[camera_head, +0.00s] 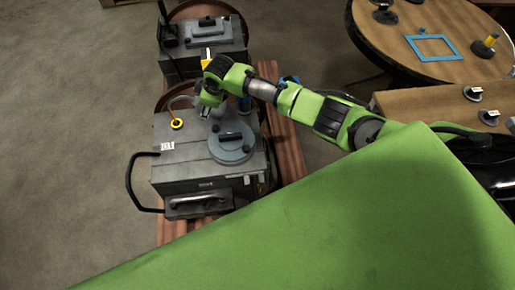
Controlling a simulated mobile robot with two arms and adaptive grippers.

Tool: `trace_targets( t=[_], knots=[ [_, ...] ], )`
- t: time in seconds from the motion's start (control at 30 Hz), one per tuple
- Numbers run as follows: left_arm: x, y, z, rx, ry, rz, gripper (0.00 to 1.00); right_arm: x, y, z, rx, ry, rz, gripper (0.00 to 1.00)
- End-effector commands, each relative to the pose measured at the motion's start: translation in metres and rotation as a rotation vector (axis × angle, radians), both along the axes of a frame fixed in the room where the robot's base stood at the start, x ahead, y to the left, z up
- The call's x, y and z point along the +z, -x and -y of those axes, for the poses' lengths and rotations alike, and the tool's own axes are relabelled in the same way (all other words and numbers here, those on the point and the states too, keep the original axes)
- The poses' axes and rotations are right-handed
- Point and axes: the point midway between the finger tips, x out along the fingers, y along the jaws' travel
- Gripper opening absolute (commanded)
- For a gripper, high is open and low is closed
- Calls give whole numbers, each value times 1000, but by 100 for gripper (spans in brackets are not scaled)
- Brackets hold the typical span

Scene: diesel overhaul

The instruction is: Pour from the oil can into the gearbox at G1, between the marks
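The grey gearbox (185,185) stands at centre left, with a white tag (167,146) that seems to read G1 on its top. A round grey cover (231,148) sits on its top right, and a yellow ring handle (177,124) at its top left. My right arm reaches in from the right. My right gripper (207,108) points down over the gearbox's back edge. Its fingers are too small to tell whether they are open or hold something. I cannot clearly make out an oil can. The level marks cannot be read. My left gripper is not in view.
A second grey box (190,65) stands behind the gearbox. Both rest on a reddish-brown slatted bench (288,150). A round wooden table (390,40) at upper right holds a blue frame (432,48). A large green surface covers the lower right. The floor at left is clear.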

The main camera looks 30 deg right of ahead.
Motion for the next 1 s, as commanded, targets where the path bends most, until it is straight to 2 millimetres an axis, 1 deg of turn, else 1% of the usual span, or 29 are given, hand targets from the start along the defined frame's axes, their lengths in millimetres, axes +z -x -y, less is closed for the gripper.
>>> trace_targets(
  t=[0.23, 0.47, 1.0],
  knots=[
    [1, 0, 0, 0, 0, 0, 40, 2, -1, -1, 1, 0, 3, 15],
    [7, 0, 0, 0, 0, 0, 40, 3, -1, -2, 1, 35, -8, 15],
    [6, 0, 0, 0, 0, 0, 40, 1, -1, -1, 0, 37, -10, 15]
  ],
)
